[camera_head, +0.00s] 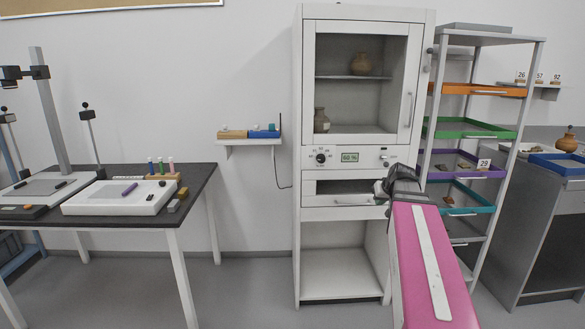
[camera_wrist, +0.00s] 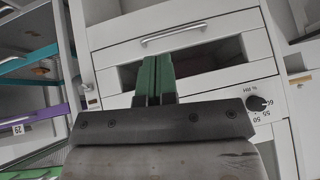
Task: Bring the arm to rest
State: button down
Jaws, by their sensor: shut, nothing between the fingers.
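My gripper (camera_wrist: 155,80) shows in the wrist view with its two green fingers together and nothing between them. It is in front of a white cabinet (camera_wrist: 110,62), whose drawer front and dial show upside down there. In the head view my pink arm reaches from the bottom right toward the cabinet (camera_head: 298,180). The fingers themselves are hidden in the head view behind the dark wrist. I cannot tell the gap between the fingers and the cabinet.
The cabinet holds pots (camera_head: 362,64) behind a glass door. A shelf rack with coloured trays (camera_head: 478,130) stands close at its right. A dark-topped table (camera_head: 196,182) with tools is at the left. The floor between (camera_head: 250,270) is clear.

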jog(key=s+a+f+g, duration=0.2)
jog(key=s+a+f, duration=0.2)
jog(key=s+f, duration=0.2)
jog(key=s+a+f+g+h, duration=0.1)
jog(key=s+a+f, duration=0.4)
jog(key=f, duration=0.6)
jog(key=s+a+f+g, duration=0.4)
jog(key=s+a+f, duration=0.1)
jog(key=f, duration=0.3)
jog(key=shift+s+a+f+h, duration=0.25)
jog(key=shift+s+f+h, duration=0.05)
jog(key=shift+s, duration=0.5)
